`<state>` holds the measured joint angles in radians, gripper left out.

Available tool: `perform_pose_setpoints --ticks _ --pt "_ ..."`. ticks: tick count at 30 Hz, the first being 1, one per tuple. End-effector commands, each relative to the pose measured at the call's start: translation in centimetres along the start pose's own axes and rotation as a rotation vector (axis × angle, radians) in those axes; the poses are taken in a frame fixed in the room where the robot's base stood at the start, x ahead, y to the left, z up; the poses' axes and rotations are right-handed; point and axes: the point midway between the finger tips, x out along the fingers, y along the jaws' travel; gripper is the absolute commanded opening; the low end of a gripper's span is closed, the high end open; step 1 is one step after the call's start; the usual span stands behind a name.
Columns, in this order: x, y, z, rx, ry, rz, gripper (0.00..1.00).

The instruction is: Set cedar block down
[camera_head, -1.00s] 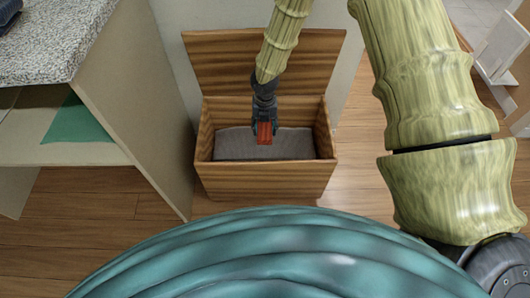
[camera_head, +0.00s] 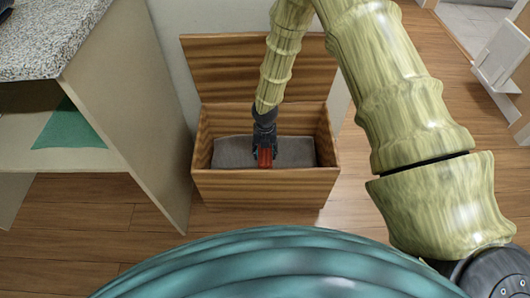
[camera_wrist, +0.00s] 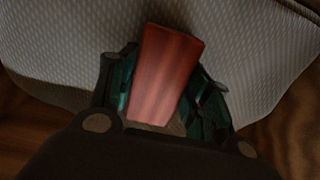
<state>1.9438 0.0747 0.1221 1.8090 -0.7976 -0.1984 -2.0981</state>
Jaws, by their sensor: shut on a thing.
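The cedar block (camera_head: 265,157) is reddish-brown and small. My gripper (camera_head: 264,148) is shut on it, inside the open wooden chest (camera_head: 262,188). In the wrist view the block (camera_wrist: 166,72) stands out between the two fingers of my gripper (camera_wrist: 165,90), over a grey woven cloth (camera_wrist: 250,40). The cloth (camera_head: 232,152) lies in the bottom of the chest. I cannot tell whether the block touches the cloth.
The chest's raised lid (camera_head: 225,70) leans back against the wall behind. A shelf unit with a speckled top (camera_head: 45,40) stands on the left, with a green cloth (camera_head: 68,128) on its shelf. Wooden floor (camera_head: 100,215) lies in front.

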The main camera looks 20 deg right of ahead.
Motion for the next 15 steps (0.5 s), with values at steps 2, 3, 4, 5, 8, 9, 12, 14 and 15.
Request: perform_pose_setpoints --ticks 2,3,4,5,8,9,12,14,15 --pt "-0.04 0.01 0.07 0.000 -0.001 0.000 0.24" --pt "-0.07 0.01 0.07 0.000 -0.001 0.000 0.24" --pt "-0.07 0.01 0.07 0.000 -0.001 0.000 0.24" --pt "-0.07 0.00 0.07 0.000 -0.001 0.000 0.24" --pt "0.00 0.00 0.06 0.000 -0.001 0.000 0.24" --pt "0.09 -0.01 0.05 0.000 -0.001 0.000 0.24" --pt "0.21 -0.01 0.07 0.000 -0.001 0.000 0.56" --pt "0.21 -0.01 0.07 0.000 -0.001 0.000 0.67" --pt "0.21 -0.01 0.07 0.000 -0.001 0.000 0.70"
